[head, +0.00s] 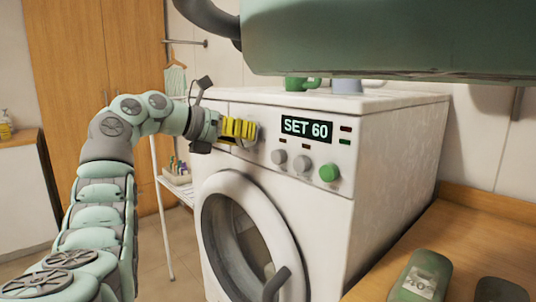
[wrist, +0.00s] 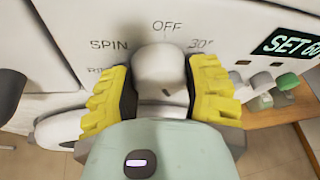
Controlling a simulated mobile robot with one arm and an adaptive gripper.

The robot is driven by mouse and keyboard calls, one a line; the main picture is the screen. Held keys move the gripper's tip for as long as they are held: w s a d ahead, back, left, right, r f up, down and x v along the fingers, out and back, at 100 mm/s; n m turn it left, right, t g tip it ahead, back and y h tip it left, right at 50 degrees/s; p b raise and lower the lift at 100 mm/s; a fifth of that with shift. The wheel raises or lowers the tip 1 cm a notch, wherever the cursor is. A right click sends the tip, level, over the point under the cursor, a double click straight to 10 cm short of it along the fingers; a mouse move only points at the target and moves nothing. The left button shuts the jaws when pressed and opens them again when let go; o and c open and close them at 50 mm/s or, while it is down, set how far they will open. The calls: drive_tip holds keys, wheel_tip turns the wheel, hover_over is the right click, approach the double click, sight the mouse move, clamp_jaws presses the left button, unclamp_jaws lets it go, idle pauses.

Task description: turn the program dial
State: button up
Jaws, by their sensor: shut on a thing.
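The program dial (wrist: 160,66) is a pale round knob on the washing machine's front panel, with the labels SPIN, OFF and 30° around it. OFF is above it in the wrist view; another label at left is partly covered. My gripper (wrist: 162,78) has its yellow ribbed fingers on either side of the dial, shut on it. In the head view my gripper (head: 237,129) is at the panel's left part and partly covers the dial (head: 253,136). The display (head: 307,128) reads SET 60. I cannot tell clearly where the dial points.
The white washing machine (head: 325,195) has two grey knobs and a green knob (head: 329,173) right of the dial. Its round door (head: 207,222) is below. A wooden counter (head: 385,262) with a green bottle (head: 421,277) is at right. A white rack (head: 157,190) stands at left.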

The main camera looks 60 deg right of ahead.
drive_tip(key=shift+w+f, duration=0.1)
drive_tip(key=shift+f, duration=0.1)
drive_tip(key=o, duration=1.2)
drive_tip(key=shift+r, duration=0.15)
drive_tip(key=shift+o, duration=0.2)
drive_tip(key=v, duration=1.2)
